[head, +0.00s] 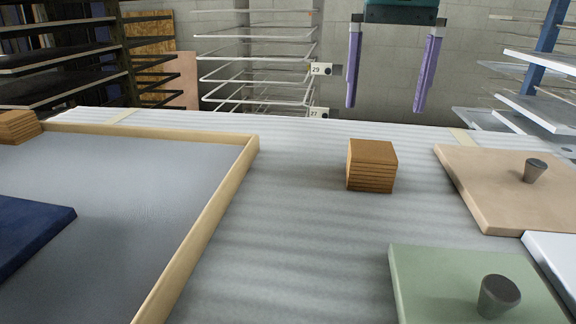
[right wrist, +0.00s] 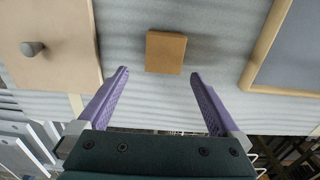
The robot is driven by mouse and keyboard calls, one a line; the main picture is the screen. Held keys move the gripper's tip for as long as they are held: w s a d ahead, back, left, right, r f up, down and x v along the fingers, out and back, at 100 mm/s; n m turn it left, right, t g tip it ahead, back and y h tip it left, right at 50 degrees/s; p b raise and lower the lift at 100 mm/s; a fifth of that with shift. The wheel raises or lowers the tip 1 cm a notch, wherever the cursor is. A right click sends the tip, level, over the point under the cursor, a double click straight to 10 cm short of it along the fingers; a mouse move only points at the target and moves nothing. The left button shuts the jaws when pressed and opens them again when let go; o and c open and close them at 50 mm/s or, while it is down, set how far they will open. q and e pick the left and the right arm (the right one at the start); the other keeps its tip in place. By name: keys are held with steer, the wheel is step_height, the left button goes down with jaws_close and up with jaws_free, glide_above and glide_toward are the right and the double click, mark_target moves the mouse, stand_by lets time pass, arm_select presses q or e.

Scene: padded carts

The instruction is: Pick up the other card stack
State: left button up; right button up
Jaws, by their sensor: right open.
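A brown layered card stack (head: 371,166) stands on the pale ribbed padded surface in the head view, between the wood-rimmed tray and the knobbed boards. It also shows from above in the right wrist view (right wrist: 166,52). A second brown stack (head: 17,127) is at the left edge of the head view, by the tray's far rim and partly cut off. My right gripper (head: 385,107) is open and empty, its purple fingers apart beyond and above the middle stack, not touching it. In the right wrist view the stack lies ahead, between the fingertip lines. My left gripper is not in view.
The tray (head: 215,205) has a raised light-wood rim and a dark blue panel (head: 30,232) inside. On the right lie a beige board (head: 475,185) and a green board (head: 430,285), each with a grey knob. Bare padding surrounds the middle stack. Wire racks stand behind.

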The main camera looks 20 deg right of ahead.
mark_target(373, 148)
step_height(373, 148, down, 4)
steer(key=shift+w+a+f, duration=0.15)
steer(key=f, duration=0.3)
steer(key=f+b, duration=0.1)
steer(key=f, duration=0.1)
steer(key=shift+s+a+f, duration=0.1)
steer(key=shift+s+a, duration=0.1)
steer(key=shift+a, duration=0.15)
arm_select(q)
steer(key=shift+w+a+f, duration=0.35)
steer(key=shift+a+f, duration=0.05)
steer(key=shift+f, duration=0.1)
arm_select(e)
steer(key=shift+c, duration=0.2)
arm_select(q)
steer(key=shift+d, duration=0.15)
arm_select(e)
steer(key=c, duration=1.2)
steer(key=shift+c, duration=0.2)
